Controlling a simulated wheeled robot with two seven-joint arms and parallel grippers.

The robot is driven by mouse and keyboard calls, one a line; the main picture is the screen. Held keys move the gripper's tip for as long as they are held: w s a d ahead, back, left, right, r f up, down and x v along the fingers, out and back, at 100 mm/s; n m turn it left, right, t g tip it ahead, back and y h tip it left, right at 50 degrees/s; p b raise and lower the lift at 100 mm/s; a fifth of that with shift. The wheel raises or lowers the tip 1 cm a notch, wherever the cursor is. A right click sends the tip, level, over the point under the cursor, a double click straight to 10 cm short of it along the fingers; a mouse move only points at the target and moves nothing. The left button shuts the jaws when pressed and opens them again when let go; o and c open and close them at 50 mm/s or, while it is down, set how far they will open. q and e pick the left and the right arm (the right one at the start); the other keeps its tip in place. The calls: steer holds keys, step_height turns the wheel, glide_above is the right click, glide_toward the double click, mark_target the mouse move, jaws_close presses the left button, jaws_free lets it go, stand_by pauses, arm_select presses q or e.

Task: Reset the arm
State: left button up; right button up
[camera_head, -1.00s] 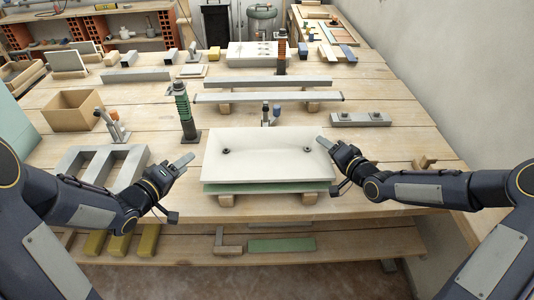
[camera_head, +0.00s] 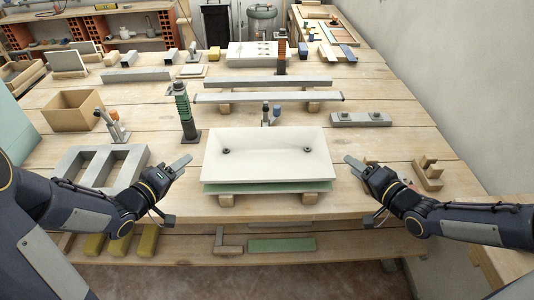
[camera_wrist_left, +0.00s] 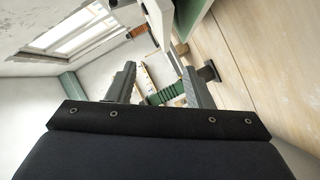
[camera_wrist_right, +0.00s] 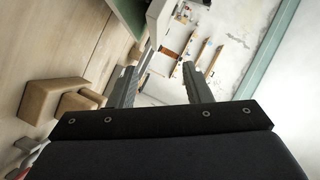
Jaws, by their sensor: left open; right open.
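My left gripper (camera_head: 180,163) is open and empty above the table, to the left of a white tray-like panel (camera_head: 266,141). In the left wrist view its two fingers (camera_wrist_left: 159,88) stand apart with nothing between them. My right gripper (camera_head: 351,163) is open and empty to the right of the panel, clear of its edge. In the right wrist view its fingers (camera_wrist_right: 161,88) are spread with nothing between them. The panel rests on a green board (camera_head: 266,187) on wooden blocks.
A grey two-opening block (camera_head: 100,166) lies near my left arm. A green-wrapped post (camera_head: 184,112) stands behind my left gripper. A notched wooden piece (camera_head: 429,176) lies right of my right gripper. A cardboard box (camera_head: 73,111) sits at left.

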stand_by(0.4)
